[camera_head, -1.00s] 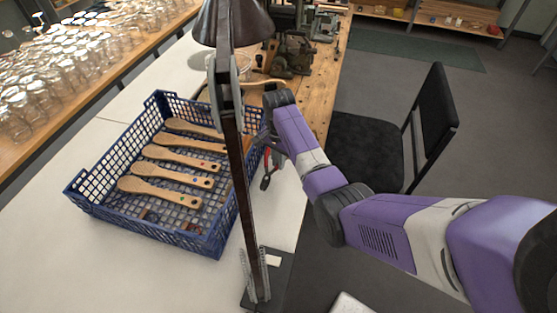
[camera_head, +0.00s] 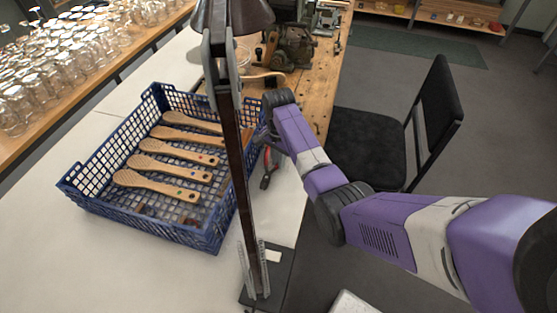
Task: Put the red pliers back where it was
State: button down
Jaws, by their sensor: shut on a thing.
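The red pliers (camera_head: 267,169) hang below my gripper (camera_head: 264,142), over the white table just right of the blue crate. My gripper is shut on them, its fingers partly hidden behind the dark lamp post. The pliers look roughly upright, with red showing on one side and a dark part lower down. I cannot tell whether their lower end touches the table.
The blue crate (camera_head: 150,228) holds several wooden brushes (camera_head: 172,165). The lamp post (camera_head: 240,165) stands between the camera and my gripper, on a dark base (camera_head: 281,262). A wooden workbench (camera_head: 318,88) with machines is behind. A black chair (camera_head: 370,145) stands right.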

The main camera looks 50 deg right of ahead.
jog(key=shift+f, duration=0.4)
jog(key=c, duration=1.4)
grip_release()
jog(key=shift+o, duration=0.2)
notch_tip(320, 180, up, 8)
jog(key=shift+f+b, duration=0.1)
jog(key=shift+b, duration=0.35)
